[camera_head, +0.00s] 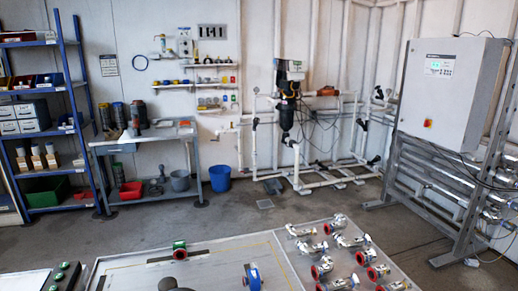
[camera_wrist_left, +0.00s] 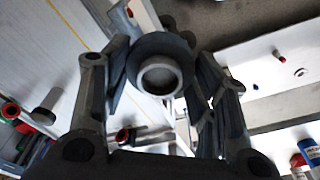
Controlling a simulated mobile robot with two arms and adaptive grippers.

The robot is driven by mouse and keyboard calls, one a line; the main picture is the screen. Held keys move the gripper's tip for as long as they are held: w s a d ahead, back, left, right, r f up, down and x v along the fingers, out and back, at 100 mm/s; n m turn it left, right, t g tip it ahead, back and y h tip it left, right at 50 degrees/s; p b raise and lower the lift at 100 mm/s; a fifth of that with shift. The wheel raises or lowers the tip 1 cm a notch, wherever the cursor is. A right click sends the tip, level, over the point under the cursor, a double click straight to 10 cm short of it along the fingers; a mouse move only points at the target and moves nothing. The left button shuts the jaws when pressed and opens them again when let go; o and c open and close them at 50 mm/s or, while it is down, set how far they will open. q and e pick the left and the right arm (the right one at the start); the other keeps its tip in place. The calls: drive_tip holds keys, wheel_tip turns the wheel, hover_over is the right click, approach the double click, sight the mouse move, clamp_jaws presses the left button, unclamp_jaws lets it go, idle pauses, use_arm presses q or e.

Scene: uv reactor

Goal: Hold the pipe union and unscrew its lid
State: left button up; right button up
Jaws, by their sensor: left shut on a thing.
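In the left wrist view, my left gripper (camera_wrist_left: 160,66) has one finger on each side of a round dark grey fitting, which looks like the pipe union (camera_wrist_left: 157,46). It is shut on this fitting. A paler ring (camera_wrist_left: 160,78) with a hollow middle faces the camera; I cannot tell whether it is the lid or the body. The far side of the fitting is hidden. My right gripper shows in neither view.
In the head view, a grey table (camera_head: 215,268) fills the lower middle. A green-and-red part (camera_head: 179,247) and a blue part (camera_head: 252,276) stand on it. Several silver valves with red ends (camera_head: 322,267) crowd its right side. A shelf, workbench and control cabinet (camera_head: 450,95) stand beyond open floor.

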use_arm(q)
drive_tip(key=w+a+m+h, duration=0.1)
drive_tip(key=w+a+m, duration=0.2)
drive_tip(key=a+m, duration=0.4)
drive_tip(key=shift+w+a+r+m+t, duration=0.15)
drive_tip(key=shift+w+r+m+t, duration=0.2)
drive_tip(key=shift+m, duration=3.05)
drive_tip(key=shift+f, duration=0.1)
